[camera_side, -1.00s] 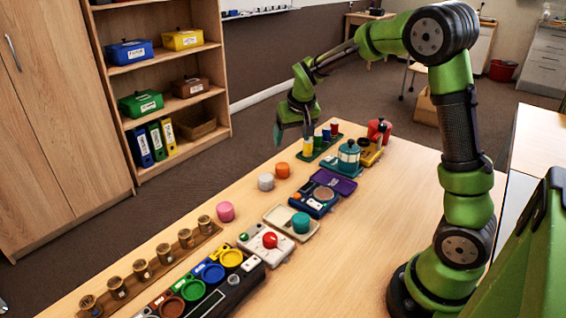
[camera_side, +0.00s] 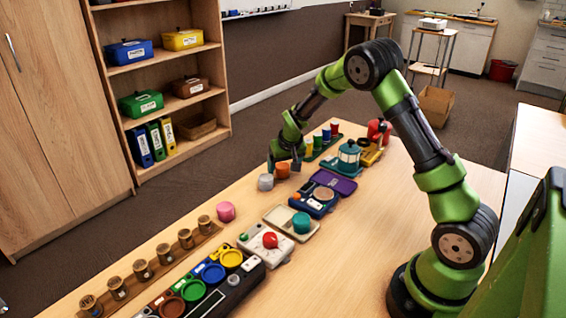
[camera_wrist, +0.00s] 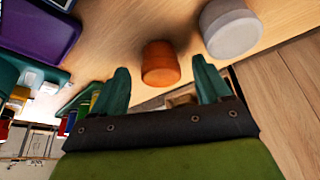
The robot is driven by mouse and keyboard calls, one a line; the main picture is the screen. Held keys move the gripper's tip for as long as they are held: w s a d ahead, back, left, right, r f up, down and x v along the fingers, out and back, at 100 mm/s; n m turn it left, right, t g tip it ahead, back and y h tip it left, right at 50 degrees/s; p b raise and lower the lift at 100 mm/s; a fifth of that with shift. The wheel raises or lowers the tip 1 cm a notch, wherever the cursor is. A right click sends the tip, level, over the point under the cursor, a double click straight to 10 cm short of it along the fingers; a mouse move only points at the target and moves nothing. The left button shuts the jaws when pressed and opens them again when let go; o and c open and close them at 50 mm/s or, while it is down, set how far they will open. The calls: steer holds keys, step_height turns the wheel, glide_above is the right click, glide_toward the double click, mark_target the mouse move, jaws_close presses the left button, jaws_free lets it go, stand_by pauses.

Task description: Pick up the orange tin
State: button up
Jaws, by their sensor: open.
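The orange tin (camera_side: 282,170) stands on the table near its far left edge, just right of and behind a white tin (camera_side: 265,182). My gripper (camera_side: 285,165) is low over the table at the orange tin, its fingers apart. In the wrist view the orange tin (camera_wrist: 160,64) lies between and just beyond the two open fingertips of my gripper (camera_wrist: 160,80), with a gap to each finger. Nothing is held. The white tin (camera_wrist: 231,28) is right of the orange tin in that view, close to the right finger.
A pink tin (camera_side: 226,211) is nearer the camera. Bare table lies between the pink and white tins.

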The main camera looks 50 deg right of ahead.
steer(key=shift+x, duration=0.85)
steer(key=shift+c, duration=0.4)
steer(key=c, duration=1)
steer(key=shift+r, duration=0.1)
steer(key=shift+c, duration=0.2)
